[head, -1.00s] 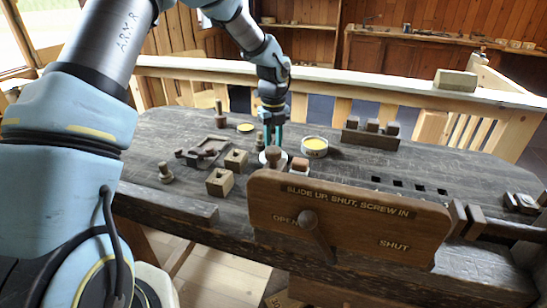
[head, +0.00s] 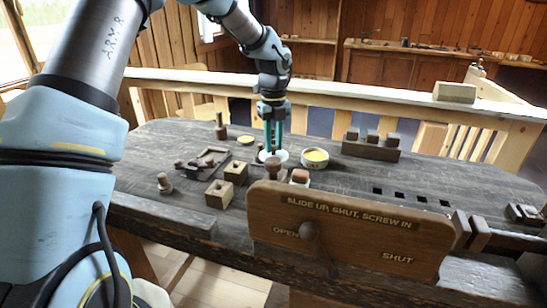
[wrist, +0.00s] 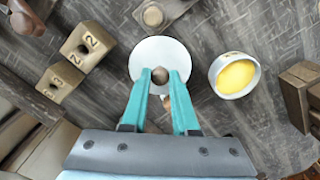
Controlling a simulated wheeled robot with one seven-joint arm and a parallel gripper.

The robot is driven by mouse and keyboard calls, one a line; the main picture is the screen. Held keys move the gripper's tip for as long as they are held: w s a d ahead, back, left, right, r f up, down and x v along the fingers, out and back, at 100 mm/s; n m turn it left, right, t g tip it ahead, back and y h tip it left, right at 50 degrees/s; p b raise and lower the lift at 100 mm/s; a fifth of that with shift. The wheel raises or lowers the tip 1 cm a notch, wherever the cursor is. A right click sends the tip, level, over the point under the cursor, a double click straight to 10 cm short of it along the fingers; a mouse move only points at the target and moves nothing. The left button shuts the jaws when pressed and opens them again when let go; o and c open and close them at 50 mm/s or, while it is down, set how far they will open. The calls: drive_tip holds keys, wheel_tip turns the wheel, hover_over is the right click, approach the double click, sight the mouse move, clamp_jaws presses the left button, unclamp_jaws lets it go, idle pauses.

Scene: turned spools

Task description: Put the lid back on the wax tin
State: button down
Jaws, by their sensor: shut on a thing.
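The lid (wrist: 158,51) is a white disc with a small brown knob. My gripper (wrist: 161,74) is shut on this knob, a teal finger on either side. In the head view my gripper (head: 273,149) points straight down and the lid (head: 283,155) shows at its fingertips, seemingly a little above the bench. The wax tin (head: 315,165) is a low white round tin, open, with yellow wax inside. It stands just right of the lid, apart from it, and also shows to the right in the wrist view (wrist: 214,76).
A brown spool (head: 273,168) stands in front of the lid, with a brown-topped jar (head: 300,176) beside it. Wooden blocks (head: 219,194) sit left. A rack with pegs (head: 371,147) is behind right. A large sign board (head: 350,226) stands along the front edge.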

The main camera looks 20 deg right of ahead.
drive_tip(key=r, duration=0.5)
drive_tip(key=shift+d+r, duration=0.15)
drive_tip(key=shift+d, duration=0.2)
drive_tip(key=s+d+n+p, duration=0.1)
drive_tip(key=d+n+p, duration=0.6)
drive_tip(key=d, duration=0.5)
drive_tip(key=shift+m, duration=0.5)
drive_tip(key=f+b, duration=0.1)
drive_tip(key=f, duration=0.1)
drive_tip(key=d+f+b, duration=0.1)
drive_tip(key=f, duration=0.1)
drive_tip(key=shift+s, duration=0.15)
drive_tip(key=shift+f+b, duration=0.3)
drive_tip(key=shift+f, duration=0.7)
drive_tip(key=shift+f+p, duration=0.15)
drive_tip(key=shift+p, duration=0.2)
idle(0.5)
